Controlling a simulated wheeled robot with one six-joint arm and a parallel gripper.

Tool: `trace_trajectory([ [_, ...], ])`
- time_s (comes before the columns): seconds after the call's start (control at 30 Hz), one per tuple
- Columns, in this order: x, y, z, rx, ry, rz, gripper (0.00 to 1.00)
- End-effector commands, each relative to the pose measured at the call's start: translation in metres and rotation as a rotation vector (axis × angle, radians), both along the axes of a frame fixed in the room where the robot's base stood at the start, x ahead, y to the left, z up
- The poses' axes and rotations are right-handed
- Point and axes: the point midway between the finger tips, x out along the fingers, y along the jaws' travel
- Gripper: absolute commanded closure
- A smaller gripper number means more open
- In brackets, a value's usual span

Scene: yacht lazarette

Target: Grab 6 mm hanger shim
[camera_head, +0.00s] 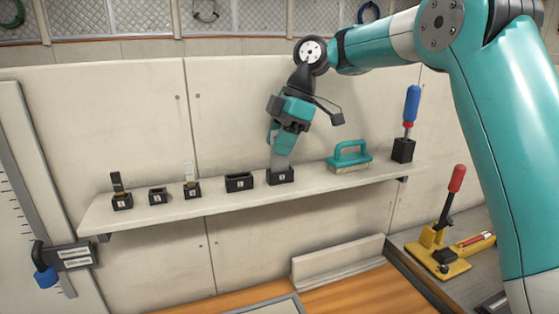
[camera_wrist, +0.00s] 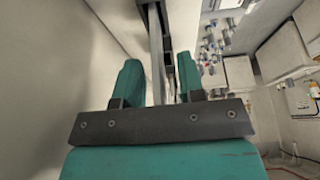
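A pale grey upright shim (camera_head: 281,158) stands in a black holder (camera_head: 280,177) on the wall shelf. The mark on this holder is too small to read, so I cannot confirm the 6 mm size. My gripper (camera_head: 277,140) points down over it from above. In the wrist view a grey strip (camera_wrist: 156,60), which looks like this shim, runs between the two teal fingers of my gripper (camera_wrist: 160,78). The fingers stand apart, with a gap visible beside the strip. The shim's lower end is hidden in the holder.
The shelf (camera_head: 215,204) also bears several other black holders, such as one with a dark upright piece (camera_head: 122,201). A teal-handled float (camera_head: 349,157) stands close right of the gripper. A blue-handled tool (camera_head: 411,108) stands beyond it. A red-handled yellow clamp (camera_head: 440,250) lies lower right.

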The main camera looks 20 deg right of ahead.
Motion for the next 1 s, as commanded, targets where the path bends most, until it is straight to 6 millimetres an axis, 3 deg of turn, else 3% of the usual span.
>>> trace_trajectory([
  [0.07, 0.0, 0.0, 0.001, 0.0, 0.0, 0.0, 0.64],
  [0.2, 0.0, 0.0, 0.001, 0.0, 0.0, 0.0, 0.96],
  [0.23, 0.0, 0.0, 0.001, 0.0, 0.0, 0.0, 1.0],
  [0.63, 0.0, 0.0, 0.008, 0.001, -0.001, 0.001, 1.0],
  [1.0, 0.001, 0.0, 0.083, 0.001, -0.003, 0.001, 1.0],
])
